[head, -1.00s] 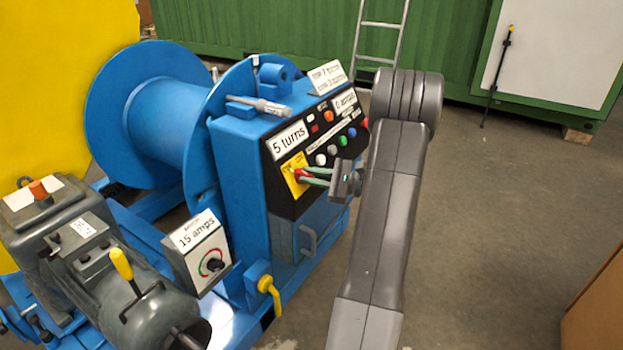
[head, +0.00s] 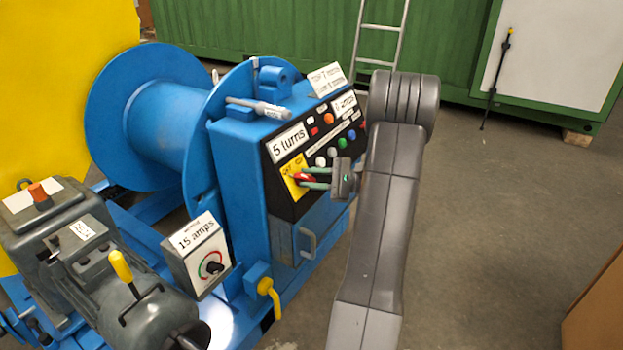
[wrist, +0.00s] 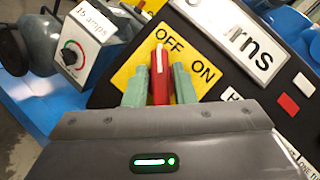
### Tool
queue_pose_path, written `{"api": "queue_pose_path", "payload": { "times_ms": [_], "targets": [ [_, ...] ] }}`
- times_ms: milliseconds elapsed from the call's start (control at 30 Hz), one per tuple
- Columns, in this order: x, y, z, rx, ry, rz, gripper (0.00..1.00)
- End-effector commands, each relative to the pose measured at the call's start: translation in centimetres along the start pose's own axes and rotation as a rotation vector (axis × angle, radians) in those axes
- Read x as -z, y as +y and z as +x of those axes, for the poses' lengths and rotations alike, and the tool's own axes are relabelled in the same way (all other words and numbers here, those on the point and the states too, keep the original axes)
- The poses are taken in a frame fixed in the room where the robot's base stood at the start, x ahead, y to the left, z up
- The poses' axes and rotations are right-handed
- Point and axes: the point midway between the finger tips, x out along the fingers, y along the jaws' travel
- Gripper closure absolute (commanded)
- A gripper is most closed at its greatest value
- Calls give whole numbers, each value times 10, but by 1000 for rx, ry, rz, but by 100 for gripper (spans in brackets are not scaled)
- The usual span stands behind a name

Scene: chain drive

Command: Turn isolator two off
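The isolator switch is a yellow plate (wrist: 125,76) marked OFF and ON with a red handle (wrist: 161,75); it also shows on the blue cabinet's black panel in the head view (head: 291,187). In the wrist view the handle's white-marked tip lies beside the word OFF, away from ON. My gripper (wrist: 159,84) has its green fingers close along both sides of the handle and appears shut on it. It comes in from the right in the head view (head: 306,178). I cannot read an isolator number on the plate.
Coloured buttons (head: 332,152) and a "5 turns" sign (head: 289,142) sit close to the plate. Below are a cabinet handle (head: 308,243) and a yellow lever (head: 268,287). A "15 amps" dial box (head: 197,256) stands left.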

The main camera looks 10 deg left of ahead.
Motion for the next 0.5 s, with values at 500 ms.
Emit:
{"api": "queue_pose_path", "payload": {
  "times_ms": [500],
  "targets": [
    [-1,-1,-14,4,1,1,62]
  ]
}}
